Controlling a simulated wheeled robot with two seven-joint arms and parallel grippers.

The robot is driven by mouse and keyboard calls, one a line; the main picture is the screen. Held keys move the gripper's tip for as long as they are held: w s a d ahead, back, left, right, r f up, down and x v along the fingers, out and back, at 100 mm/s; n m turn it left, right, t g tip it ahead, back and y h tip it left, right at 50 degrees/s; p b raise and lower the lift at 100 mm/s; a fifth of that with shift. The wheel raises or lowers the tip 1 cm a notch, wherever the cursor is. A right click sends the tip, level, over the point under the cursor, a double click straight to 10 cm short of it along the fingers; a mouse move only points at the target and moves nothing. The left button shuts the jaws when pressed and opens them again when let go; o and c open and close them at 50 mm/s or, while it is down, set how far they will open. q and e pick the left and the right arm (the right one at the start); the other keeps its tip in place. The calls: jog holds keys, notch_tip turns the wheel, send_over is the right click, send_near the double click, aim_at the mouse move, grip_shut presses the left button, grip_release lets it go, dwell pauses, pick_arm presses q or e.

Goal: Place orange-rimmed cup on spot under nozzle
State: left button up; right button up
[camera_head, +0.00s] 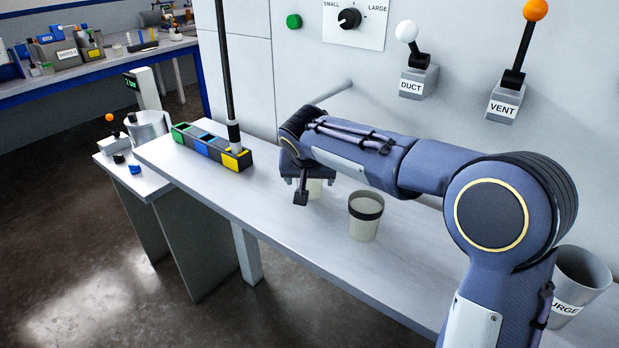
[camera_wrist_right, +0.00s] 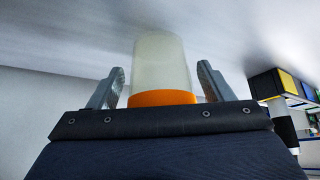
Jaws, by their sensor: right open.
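The orange-rimmed cup (camera_wrist_right: 162,65) shows in the right wrist view as a pale, translucent cup with an orange band. It stands between the two fingers of my right gripper (camera_wrist_right: 161,80), which is open with a gap on each side of the cup. In the head view the right gripper (camera_head: 305,188) is low over the bench, and a pale part of the cup (camera_head: 315,189) shows behind its finger; its orange rim is hidden there. A nozzle is not clearly visible; a grey pipe (camera_head: 330,92) leaves the wall and runs behind my arm. My left gripper is out of view.
A black-rimmed cup (camera_head: 364,218) stands on the bench (camera_head: 290,228), close to the right of my gripper. A purge bin (camera_head: 580,280) is at right. A block with green, blue and yellow sections (camera_head: 210,146) and a tall pole (camera_head: 228,70) stand left. The bench front is clear.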

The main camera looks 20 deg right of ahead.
jog(key=v, duration=1.2)
jog(key=shift+r, duration=0.1)
